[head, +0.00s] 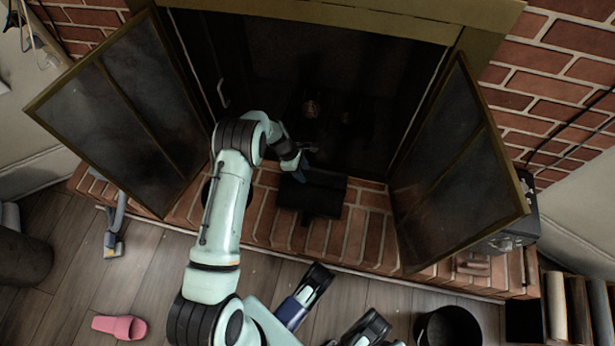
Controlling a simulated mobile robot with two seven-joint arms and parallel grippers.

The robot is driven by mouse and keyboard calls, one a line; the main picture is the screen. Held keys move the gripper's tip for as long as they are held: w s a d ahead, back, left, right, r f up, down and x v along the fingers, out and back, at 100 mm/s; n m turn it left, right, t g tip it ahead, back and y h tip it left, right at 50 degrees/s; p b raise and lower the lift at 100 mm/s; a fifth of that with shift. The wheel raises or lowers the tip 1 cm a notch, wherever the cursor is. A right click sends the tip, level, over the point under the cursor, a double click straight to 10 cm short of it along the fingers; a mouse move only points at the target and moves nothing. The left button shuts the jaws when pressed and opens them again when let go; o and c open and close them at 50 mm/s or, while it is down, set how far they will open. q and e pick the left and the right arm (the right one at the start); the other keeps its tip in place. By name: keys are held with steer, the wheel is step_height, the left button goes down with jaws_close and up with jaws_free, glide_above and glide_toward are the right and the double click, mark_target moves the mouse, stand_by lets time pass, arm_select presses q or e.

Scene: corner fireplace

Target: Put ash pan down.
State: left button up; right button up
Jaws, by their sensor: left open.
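The black ash pan (312,196) sits on the brick hearth in front of the dark firebox opening. My left arm reaches up and over from the bottom of the head view. My left gripper (302,163) is open at the back edge of the pan, near a small bluish part there. Whether its fingers touch the pan is too small and dark to tell. Parts of my own body with black ends show at the bottom middle. I cannot make out my right gripper's jaws clearly among them (342,300).
Glass fireplace doors stand open at left (118,110) and right (455,170). A brush (114,232) lies by the hearth's left edge. A pink slipper (119,327) and a black bucket (448,327) are on the wood floor. Free brick (352,235) lies right of the pan.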

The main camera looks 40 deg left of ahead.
arm_select(q)
steer(key=shift+v, duration=1.2)
